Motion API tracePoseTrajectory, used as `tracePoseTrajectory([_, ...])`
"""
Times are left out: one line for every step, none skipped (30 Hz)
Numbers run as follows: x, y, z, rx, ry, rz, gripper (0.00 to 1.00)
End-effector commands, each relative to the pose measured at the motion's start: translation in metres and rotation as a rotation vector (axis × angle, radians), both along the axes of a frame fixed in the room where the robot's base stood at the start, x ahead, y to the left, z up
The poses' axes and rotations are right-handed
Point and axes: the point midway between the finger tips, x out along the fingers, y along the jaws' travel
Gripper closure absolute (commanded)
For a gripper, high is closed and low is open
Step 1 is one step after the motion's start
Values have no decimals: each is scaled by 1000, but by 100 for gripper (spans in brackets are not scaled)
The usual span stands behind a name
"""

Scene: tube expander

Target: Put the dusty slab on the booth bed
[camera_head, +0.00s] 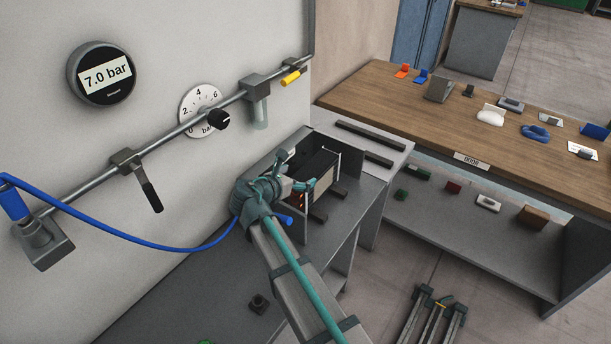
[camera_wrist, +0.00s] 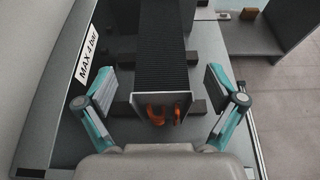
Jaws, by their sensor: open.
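A long dark finned slab (camera_wrist: 163,50) with a pale end plate and orange copper bends lies lengthwise in the wrist view. It looks to rest on dark support bars (camera_wrist: 197,107). In the head view its dark top (camera_head: 318,161) shows inside a small grey booth-like frame, partly hidden by my gripper. My gripper (camera_wrist: 160,82) is open, one finger on each side of the slab's near end, with gaps on both sides. It also shows in the head view (camera_head: 303,186). Dust on the slab is too small to tell. I cannot tell which surface is the booth bed.
A wall panel carries a 7.0 bar display (camera_head: 102,76), a dial (camera_head: 201,109) and a pipe with a blue hose (camera_head: 140,243). A "MAX 4 bar" label (camera_wrist: 91,61) stands left of the slab. Dark bars (camera_head: 370,135) lie on a grey top beside a wooden table (camera_head: 450,115).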

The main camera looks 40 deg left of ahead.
Motion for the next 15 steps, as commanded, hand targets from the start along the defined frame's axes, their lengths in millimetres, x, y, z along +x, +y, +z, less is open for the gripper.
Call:
tracePoseTrajectory([-11,-2,2,2,0,2,6])
tracePoseTrajectory([-17,-3,4,1,0,2,6])
tracePoseTrajectory([-23,-3,7,1,0,3,6])
tracePoseTrajectory([-28,-3,9,1,0,3,6])
tracePoseTrajectory([-32,-4,11,1,0,2,6])
tracePoseTrajectory([-37,-4,13,1,0,2,6])
tracePoseTrajectory([-41,-4,15,0,0,2,6])
tracePoseTrajectory([-45,-4,16,0,0,2,6])
tracePoseTrajectory([-48,-4,18,-1,0,1,6])
tracePoseTrajectory([-51,-5,19,-1,0,0,6])
tracePoseTrajectory([-52,-5,20,0,0,0,6])
tracePoseTrajectory([-54,-5,22,0,0,0,6])
tracePoseTrajectory([-56,-5,22,0,0,0,6])
tracePoseTrajectory([-57,-5,23,0,0,0,6])
tracePoseTrajectory([-57,-5,23,0,0,0,6])
